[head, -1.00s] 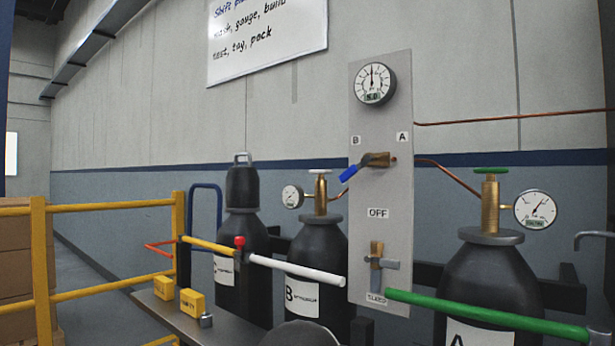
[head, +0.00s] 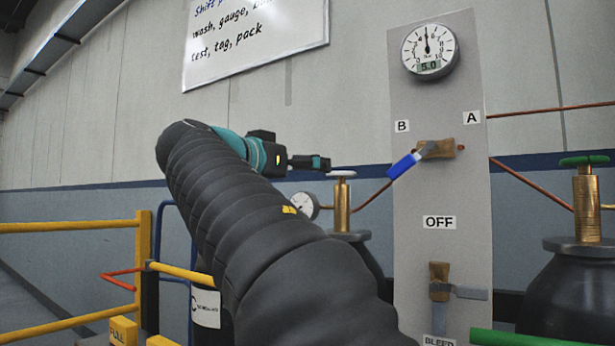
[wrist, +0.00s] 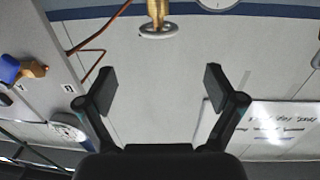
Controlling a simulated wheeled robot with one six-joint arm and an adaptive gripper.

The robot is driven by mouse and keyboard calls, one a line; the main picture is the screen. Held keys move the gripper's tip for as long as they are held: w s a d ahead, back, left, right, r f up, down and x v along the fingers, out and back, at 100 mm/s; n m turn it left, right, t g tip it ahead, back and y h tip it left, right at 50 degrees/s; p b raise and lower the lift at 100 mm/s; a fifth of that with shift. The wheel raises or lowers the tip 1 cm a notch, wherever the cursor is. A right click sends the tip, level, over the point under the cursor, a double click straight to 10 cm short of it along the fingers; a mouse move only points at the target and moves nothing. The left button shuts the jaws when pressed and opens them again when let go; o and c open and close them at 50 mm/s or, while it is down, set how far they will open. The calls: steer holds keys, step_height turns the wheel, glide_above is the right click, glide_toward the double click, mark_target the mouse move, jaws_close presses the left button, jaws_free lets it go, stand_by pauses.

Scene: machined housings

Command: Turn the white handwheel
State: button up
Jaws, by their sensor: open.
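The white handwheel (head: 341,174) sits on top of a brass valve (head: 342,203) on a dark cylinder (head: 359,252) in the head view. In the wrist view the handwheel (wrist: 158,30) shows at the top centre, beyond the fingertips and apart from them. My gripper (head: 318,163) is just left of the handwheel and slightly above it in the head view. In the wrist view my gripper (wrist: 158,88) has its two fingers spread wide with nothing between them. My arm hides much of the cylinder.
A grey panel (head: 440,290) stands right of the handwheel, with a blue-handled lever (head: 405,165) and a gauge (head: 430,50). A small gauge (head: 305,206) is beside the brass valve. A green handwheel (head: 584,161) is at right. Yellow rails (head: 70,227) stand at left.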

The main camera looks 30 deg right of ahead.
mark_target(339, 172)
steer(key=p+x, duration=0.1)
steer(key=x, duration=1.2)
steer(key=shift+s+f+p, duration=0.1)
steer(key=shift+s+p, duration=0.05)
steer(key=shift+p, duration=0.25)
steer(key=c, duration=1.2)
steer(key=shift+o, duration=0.2)
steer(key=shift+m+g, duration=0.5)
steer(key=shift+g, duration=0.3)
steer(key=shift+m+g+h+p, duration=0.45)
steer(key=shift+m+g, duration=0.25)
steer(key=shift+g, duration=0.4)
steer(key=m+g+p, duration=0.1)
steer(key=g, duration=0.1)
steer(key=m+g+p, duration=0.1)
steer(key=g, duration=0.1)
steer(key=shift+w+m, duration=0.3)
steer(key=shift+m+g+y+p, duration=0.55)
steer(key=shift+m+g, duration=0.35)
steer(key=shift+g, duration=0.45)
steer(key=shift+m+g+y+p, duration=0.3)
steer(key=shift+m+g+p, duration=0.5)
steer(key=shift+g, duration=0.55)
steer(key=shift+m+g+y, duration=0.4)
steer(key=shift+m+g, duration=0.2)
steer(key=shift+g, duration=0.1)
